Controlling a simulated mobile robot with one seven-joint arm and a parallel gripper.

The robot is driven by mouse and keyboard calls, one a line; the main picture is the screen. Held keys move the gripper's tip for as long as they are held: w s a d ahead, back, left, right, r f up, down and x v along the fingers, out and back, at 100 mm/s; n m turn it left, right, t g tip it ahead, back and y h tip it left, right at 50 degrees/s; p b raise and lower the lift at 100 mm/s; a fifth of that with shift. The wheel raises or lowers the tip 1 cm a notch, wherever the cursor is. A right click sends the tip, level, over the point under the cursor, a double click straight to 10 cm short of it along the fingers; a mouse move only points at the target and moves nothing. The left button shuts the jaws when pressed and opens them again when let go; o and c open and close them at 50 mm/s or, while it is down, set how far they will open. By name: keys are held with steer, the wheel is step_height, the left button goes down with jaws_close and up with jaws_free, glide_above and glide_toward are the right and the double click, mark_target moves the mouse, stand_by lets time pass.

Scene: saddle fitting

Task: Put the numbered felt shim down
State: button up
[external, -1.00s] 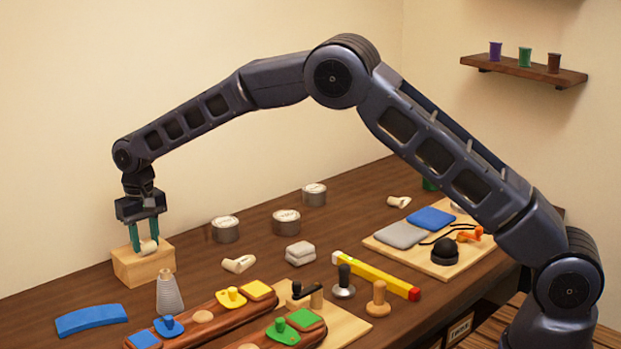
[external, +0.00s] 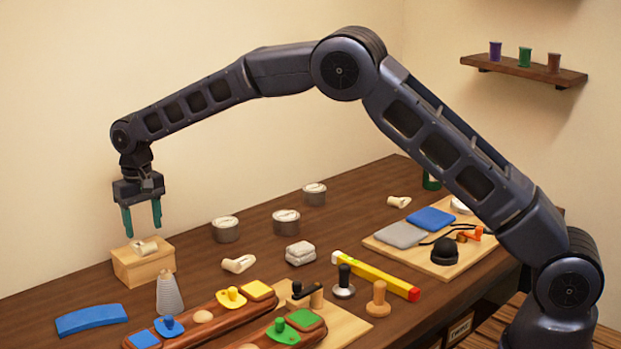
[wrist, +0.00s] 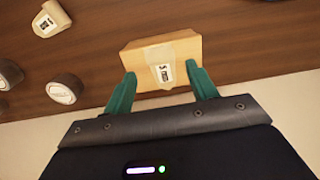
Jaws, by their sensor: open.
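The numbered felt shim (external: 145,247) is a small cream piece lying on top of a pale wooden block (external: 142,268) at the far left of the bench. In the wrist view the shim (wrist: 158,57) lies across the block (wrist: 186,50), with a dark printed label facing up. My gripper (external: 142,224) is open and empty, with its green fingers pointing down above the block. In the wrist view the gripper (wrist: 161,76) has one fingertip on either side of the shim, apart from it.
Similar cream pieces lie on the bench (external: 238,264) and further back (external: 398,201). Several round tins (external: 226,230) stand behind. A grey ribbed cone (external: 169,294) and a blue curved strip (external: 91,320) are close in front of the block. Wooden bars with coloured pads (external: 210,319) lie at the front.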

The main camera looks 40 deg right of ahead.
mark_target(146, 243)
step_height(146, 243, up, 8)
stand_by(0.4)
steer(key=s+d+r+t, duration=0.1)
steer(key=s+d+r, duration=0.6)
steer(key=d+r, duration=0.25)
steer(key=s+d+r, duration=0.6)
steer(key=d+r, duration=0.2)
steer(key=d, duration=0.2)
steer(key=s+d+r+t, duration=0.1)
steer(key=s+d+r, duration=0.1)
steer(key=s+d, duration=0.5)
steer(key=s+d+r+t, duration=0.1)
steer(key=s+d+r, duration=0.25)
steer(key=s, duration=0.65)
steer(key=s+d+f, duration=0.3)
steer(key=s, duration=0.5)
steer(key=s+d+f+t, duration=0.1)
steer(key=s+d+f, duration=0.2)
steer(key=s, duration=0.6)
steer(key=s+d+f, duration=0.3)
steer(key=s+d, duration=0.1)
steer(key=s, duration=0.5)
steer(key=shift+f+t, duration=0.3)
